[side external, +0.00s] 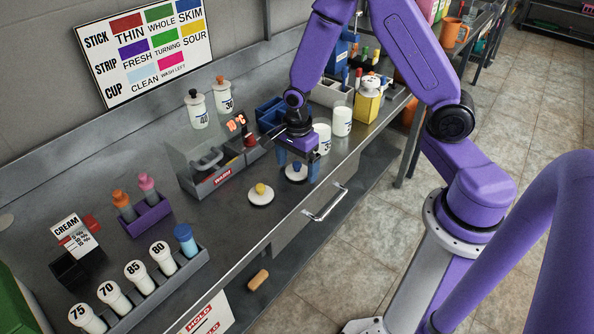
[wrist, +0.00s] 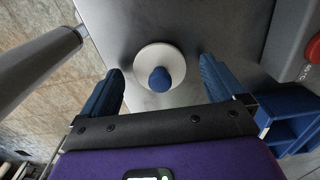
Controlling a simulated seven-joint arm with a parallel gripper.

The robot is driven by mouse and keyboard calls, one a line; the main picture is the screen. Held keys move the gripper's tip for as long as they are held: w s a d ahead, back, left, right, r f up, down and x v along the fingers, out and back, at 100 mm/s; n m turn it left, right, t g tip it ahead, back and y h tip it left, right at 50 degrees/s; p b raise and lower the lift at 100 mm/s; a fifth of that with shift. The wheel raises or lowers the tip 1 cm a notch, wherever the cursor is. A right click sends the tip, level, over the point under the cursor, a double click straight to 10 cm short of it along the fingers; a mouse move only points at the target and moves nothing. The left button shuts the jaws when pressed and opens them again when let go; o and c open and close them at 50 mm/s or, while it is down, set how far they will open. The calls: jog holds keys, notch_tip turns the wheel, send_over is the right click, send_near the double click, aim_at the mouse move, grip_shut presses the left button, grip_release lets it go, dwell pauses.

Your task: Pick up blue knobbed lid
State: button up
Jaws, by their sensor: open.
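The blue knobbed lid is a white disc with a blue knob. In the wrist view the lid (wrist: 148,57) lies flat on the grey counter, its knob (wrist: 160,79) between and a little beyond the two blue fingers. My gripper (wrist: 162,82) is open and empty, with one finger to each side of the lid. In the side view the lid (side external: 297,174) lies near the counter's front edge, just under my gripper (side external: 297,170), whose fingers partly cover it. I cannot tell the exact height of the fingertips above the counter.
Two white cups (side external: 342,121) stand to the right. A drawer handle (side external: 326,203) juts from the counter front. Blue bins (wrist: 291,119) show at right in the wrist view.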

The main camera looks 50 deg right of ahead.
jog(key=c, duration=1.1)
jog(key=shift+r, duration=0.1)
